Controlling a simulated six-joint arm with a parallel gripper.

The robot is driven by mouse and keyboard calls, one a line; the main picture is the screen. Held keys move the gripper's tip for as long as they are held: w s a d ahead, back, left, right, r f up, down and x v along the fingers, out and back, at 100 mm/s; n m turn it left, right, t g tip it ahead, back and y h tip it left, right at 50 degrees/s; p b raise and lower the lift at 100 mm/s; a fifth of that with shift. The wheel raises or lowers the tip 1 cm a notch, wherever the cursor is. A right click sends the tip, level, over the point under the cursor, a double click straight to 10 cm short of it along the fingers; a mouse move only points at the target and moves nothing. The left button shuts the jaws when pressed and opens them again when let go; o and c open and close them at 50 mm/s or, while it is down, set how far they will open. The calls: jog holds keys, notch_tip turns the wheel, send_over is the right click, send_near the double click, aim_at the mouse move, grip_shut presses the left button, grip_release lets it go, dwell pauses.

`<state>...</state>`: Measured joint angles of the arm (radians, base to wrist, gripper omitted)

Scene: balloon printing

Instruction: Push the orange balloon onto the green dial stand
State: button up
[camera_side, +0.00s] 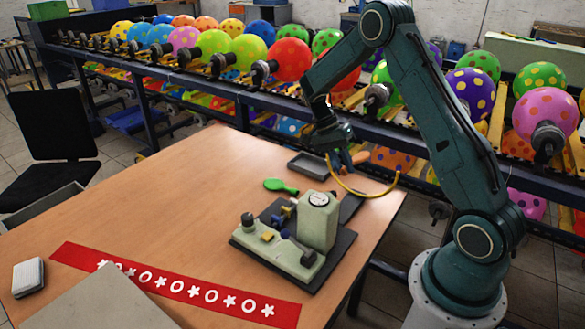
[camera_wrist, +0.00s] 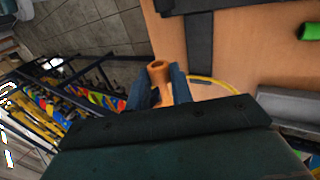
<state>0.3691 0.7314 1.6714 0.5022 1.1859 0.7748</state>
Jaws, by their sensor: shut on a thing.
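The orange balloon (camera_wrist: 159,72) is limp and uninflated, with a round open mouth. My gripper (camera_wrist: 160,92) is shut on it in the wrist view, one finger on each side. In the side view my gripper (camera_side: 346,160) is above the table's far right edge, and only a small bit of the orange balloon (camera_side: 361,157) shows beside it. The green dial stand (camera_side: 318,222) is a pale green block with a white dial on top. It stands in front of my gripper, apart from the balloon. It is not clearly visible in the wrist view.
A yellow curved hose (camera_side: 362,193) arcs just below my gripper. A grey tray (camera_side: 308,165) and a green balloon (camera_side: 281,186) lie nearby. A red printed banner (camera_side: 180,288) lies at the front.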

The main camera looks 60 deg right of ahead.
jog(key=shift+a+f, duration=1.75)
jog(key=shift+f, duration=0.3)
jog(key=shift+a, duration=0.65)
dwell(1.1)
jog(key=o, duration=0.8)
jog(key=shift+o, duration=0.2)
jog(key=shift+w+r, duration=0.1)
jog(key=shift+r, duration=0.05)
jog(key=v, duration=0.8)
jog(key=shift+w+r, duration=0.15)
jog(key=shift+r, duration=0.2)
